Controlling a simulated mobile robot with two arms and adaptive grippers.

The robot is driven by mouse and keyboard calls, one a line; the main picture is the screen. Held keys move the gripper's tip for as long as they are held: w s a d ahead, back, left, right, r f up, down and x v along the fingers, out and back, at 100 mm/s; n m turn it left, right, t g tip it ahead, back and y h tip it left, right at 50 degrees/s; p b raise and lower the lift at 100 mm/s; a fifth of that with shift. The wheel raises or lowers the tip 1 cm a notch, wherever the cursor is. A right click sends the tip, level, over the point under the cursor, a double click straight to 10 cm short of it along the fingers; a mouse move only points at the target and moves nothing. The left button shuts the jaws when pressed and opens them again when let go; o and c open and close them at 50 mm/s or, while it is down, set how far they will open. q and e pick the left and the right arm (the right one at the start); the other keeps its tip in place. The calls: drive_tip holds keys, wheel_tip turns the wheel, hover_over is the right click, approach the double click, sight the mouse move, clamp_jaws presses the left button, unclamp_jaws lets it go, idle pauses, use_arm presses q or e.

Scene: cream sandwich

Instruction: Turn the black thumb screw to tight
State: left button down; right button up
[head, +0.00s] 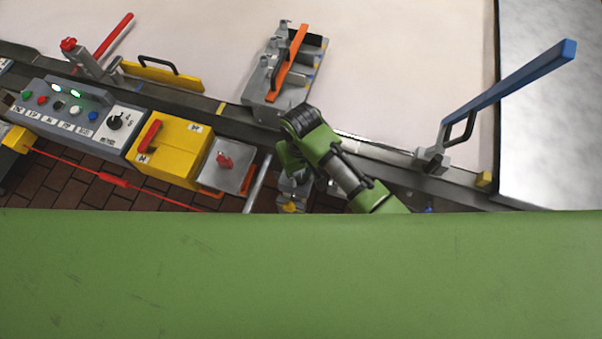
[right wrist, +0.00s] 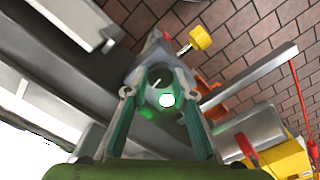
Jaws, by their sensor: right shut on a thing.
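My right gripper (head: 290,172) reaches over the front rail in the head view, mostly hidden by its own green arm. In the right wrist view its two teal fingers (right wrist: 163,98) are shut on either side of a round dark knob, the black thumb screw (right wrist: 156,77). A bright white spot with a green glow covers part of its face. The screw sits on a grey bracket that also carries a yellow knob (right wrist: 200,38), seen in the head view too (head: 289,207). The screw itself is hidden in the head view. My left gripper is not in view.
A grey clamp block with an orange handle (head: 287,64) stands just behind my right gripper. A yellow box with a red handle (head: 168,148) and a button panel (head: 70,112) are to the left. A long blue lever (head: 520,77) rises at the right. The pale surface behind is mostly clear.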

sight(301, 176)
drive_tip(key=shift+m, duration=0.8)
drive_tip(key=o, duration=1.1)
drive_tip(key=shift+r, duration=0.1)
wheel_tip(301, 176, up, 12)
